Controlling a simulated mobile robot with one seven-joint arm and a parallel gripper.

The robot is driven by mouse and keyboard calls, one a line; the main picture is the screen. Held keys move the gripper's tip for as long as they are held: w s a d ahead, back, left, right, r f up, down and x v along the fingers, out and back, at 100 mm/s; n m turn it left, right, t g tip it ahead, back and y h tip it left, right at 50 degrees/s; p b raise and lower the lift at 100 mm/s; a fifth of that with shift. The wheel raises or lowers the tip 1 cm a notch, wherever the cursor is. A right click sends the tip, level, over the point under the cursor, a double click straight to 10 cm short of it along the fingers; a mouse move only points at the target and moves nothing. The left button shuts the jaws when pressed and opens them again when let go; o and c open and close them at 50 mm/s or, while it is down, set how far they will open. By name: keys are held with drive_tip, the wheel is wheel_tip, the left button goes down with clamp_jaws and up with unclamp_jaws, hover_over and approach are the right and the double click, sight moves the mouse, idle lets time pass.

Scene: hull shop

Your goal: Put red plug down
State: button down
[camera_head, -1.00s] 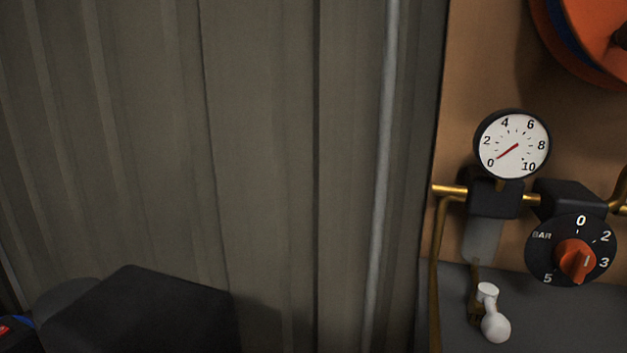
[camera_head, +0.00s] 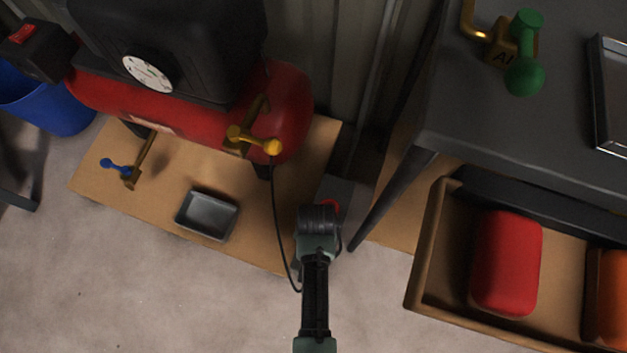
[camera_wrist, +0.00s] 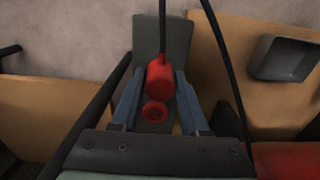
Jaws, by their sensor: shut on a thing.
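In the wrist view, my gripper (camera_wrist: 160,82) has its two blue fingers on either side of the red plug (camera_wrist: 159,72) and is shut on it. A black cable runs from the plug to the top of the picture. A round red piece (camera_wrist: 154,112) with small dark marks shows just below the plug; I cannot tell whether they touch. A grey block (camera_wrist: 162,35) lies behind them.
A red compressor (camera_head: 190,120) stands on a tan board (camera_head: 160,190) with a small grey tray (camera_head: 207,214). A dark table (camera_head: 470,130) and its slanted leg (camera_head: 395,200) are right. A crate (camera_head: 428,245) holds red and orange things. Bare floor lies in front.

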drive_tip(key=shift+f+b, duration=1.15)
drive_tip(key=shift+f, duration=1.1)
drive_tip(key=shift+f, duration=0.3)
drive_tip(key=shift+c, duration=2)
unclamp_jaws()
